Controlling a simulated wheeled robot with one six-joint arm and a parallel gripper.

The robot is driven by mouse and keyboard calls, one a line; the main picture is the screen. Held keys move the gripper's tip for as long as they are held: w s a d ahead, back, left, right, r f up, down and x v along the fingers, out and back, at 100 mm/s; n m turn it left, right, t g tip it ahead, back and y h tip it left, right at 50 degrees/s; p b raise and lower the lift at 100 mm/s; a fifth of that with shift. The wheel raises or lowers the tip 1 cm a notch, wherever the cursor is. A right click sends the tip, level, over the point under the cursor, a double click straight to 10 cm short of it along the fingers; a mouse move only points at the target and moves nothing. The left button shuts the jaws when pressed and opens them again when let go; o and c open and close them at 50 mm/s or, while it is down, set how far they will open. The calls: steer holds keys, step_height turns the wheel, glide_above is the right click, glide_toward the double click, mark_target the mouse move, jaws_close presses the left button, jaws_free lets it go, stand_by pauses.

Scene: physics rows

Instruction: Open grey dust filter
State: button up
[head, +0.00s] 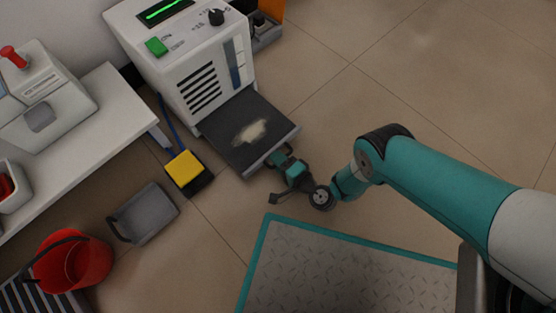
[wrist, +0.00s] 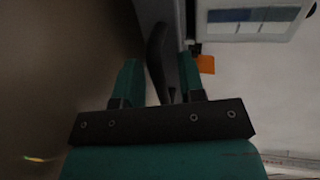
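The grey dust filter (head: 240,136) is a dark flat panel sticking out from the lower front of a white machine (head: 185,60). A pale dusty patch lies on its top, and it stands open. My gripper (head: 283,160) is at the panel's outer right edge. In the wrist view, a black curved bar (wrist: 156,55), seemingly a handle, stands between the two teal fingers of my gripper (wrist: 160,80). Gaps show on both sides of the bar, so the fingers look open around it. Contact with the panel's edge is hard to tell.
A yellow-topped pedal (head: 185,169), a grey dustpan-like tray (head: 144,214) and a red bucket (head: 73,260) stand on the floor at left. A white bench (head: 110,105) is beside the machine. A teal-edged plate (head: 340,270) lies in front. Floor at right is clear.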

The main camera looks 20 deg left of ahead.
steer(key=o, duration=0.9)
steer(key=r+p, duration=0.3)
steer(key=r, duration=0.1)
steer(key=r+p, duration=0.3)
steer(key=r, duration=0.1)
steer(key=r+p, duration=0.3)
steer(key=r, duration=0.1)
steer(key=shift+w+a, duration=0.15)
steer(key=shift+a, duration=0.2)
steer(key=shift+c, duration=0.2)
steer(key=r+p, duration=0.3)
steer(key=r, duration=0.1)
steer(key=shift+w+d, duration=0.15)
steer(key=shift+d, duration=0.1)
steer(key=r+p, duration=0.1)
steer(key=r, duration=0.1)
steer(key=r+p, duration=0.1)
steer(key=shift+s+d+r, duration=0.1)
steer(key=shift+s+r, duration=0.1)
steer(key=shift+r, duration=0.15)
steer(key=c, duration=0.9)
steer(key=shift+o, duration=0.2)
steer(key=shift+s+r+p, duration=0.1)
steer(key=shift+r+p, duration=0.15)
steer(key=shift+p, duration=0.05)
steer(key=shift+f, duration=0.1)
